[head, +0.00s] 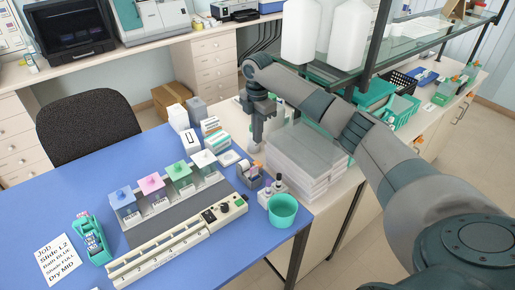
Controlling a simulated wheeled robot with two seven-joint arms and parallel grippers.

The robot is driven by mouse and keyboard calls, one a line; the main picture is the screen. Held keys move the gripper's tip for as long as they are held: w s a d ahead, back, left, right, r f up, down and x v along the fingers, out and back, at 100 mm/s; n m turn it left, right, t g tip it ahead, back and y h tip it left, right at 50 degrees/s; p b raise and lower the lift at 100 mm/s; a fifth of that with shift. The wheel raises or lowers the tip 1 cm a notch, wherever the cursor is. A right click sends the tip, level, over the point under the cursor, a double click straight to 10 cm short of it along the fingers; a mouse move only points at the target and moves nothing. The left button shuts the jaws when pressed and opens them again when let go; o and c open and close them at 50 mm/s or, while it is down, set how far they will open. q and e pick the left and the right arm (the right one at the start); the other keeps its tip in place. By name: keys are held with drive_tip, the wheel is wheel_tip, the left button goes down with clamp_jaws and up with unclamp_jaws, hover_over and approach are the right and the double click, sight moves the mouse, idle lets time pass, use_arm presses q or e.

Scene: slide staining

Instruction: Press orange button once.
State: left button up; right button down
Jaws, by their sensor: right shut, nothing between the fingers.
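My right arm comes in from the right side of the head view. Its gripper (256,146) points down, shut and empty, beside the stack of clear-topped trays. A long cream device (180,245) lies on the blue table and carries a dark control panel with a black knob (225,208). A small orange-red spot (240,203) shows at the panel's right end; it is too small to tell clearly whether it is the button. The gripper is above and behind that panel, apart from it. My left gripper is not in view.
Staining jars with blue (121,194), pink (151,183), green and white lids stand in a row behind the device. A teal cup (283,210) stands to its right. Stacked trays (305,158) stand right of the gripper. A job card (58,259) lies at left.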

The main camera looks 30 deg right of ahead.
drive_tip(key=shift+r, duration=1.25)
drive_tip(key=shift+f, duration=0.1)
